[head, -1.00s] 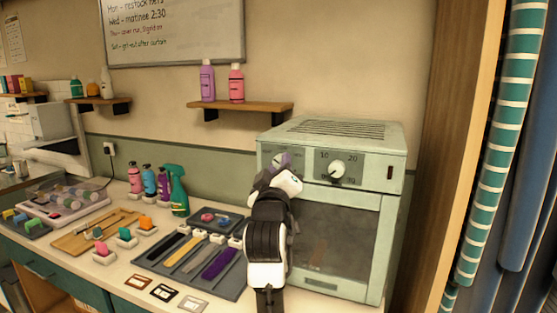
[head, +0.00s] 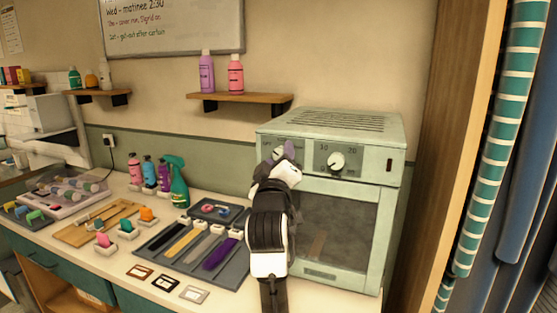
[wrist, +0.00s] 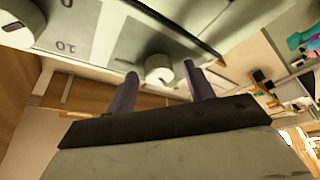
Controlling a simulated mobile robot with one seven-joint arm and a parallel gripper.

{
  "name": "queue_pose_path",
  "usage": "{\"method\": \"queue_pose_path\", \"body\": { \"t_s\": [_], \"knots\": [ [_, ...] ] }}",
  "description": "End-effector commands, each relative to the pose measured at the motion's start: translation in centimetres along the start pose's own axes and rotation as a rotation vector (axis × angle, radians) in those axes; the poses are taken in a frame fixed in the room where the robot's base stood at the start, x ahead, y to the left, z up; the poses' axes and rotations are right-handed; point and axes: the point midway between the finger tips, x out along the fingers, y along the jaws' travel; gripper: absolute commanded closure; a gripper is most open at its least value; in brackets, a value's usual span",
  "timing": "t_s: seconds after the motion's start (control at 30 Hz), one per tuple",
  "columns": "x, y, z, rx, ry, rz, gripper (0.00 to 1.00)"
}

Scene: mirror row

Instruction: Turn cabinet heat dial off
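The pale green cabinet (head: 382,150) stands at the right end of the counter. Its front panel carries two white dials. The right dial (head: 336,161) has numbers around it and shows partly in the wrist view (wrist: 20,22). The left dial (head: 278,152) is partly hidden by my gripper; its markings are too small to read. In the wrist view this left dial (wrist: 159,70) sits between the tips of my gripper (wrist: 160,88). The two purple fingers are apart, one on each side of it, with visible gaps. In the head view my gripper (head: 287,151) is at the panel.
The cabinet's glass door (head: 335,232) is closed below the panel. A dark tool mat (head: 165,238), a green spray bottle (head: 177,184) and several small items crowd the counter to the left. A wall shelf (head: 240,98) with two bottles hangs above left.

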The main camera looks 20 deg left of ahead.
Motion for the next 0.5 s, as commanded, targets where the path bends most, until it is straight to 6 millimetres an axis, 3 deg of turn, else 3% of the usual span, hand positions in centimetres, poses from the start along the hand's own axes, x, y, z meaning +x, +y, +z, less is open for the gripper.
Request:
{"method": "queue_pose_path", "body": {
  "t_s": [0.27, 0.5],
  "knots": [
    [-0.7, -0.1, 0.1, 0.0, -0.001, 0.0, 0.47],
    [-5.2, -0.3, 0.2, 0.001, 0.002, 0.002, 0.47]
  ]
}}
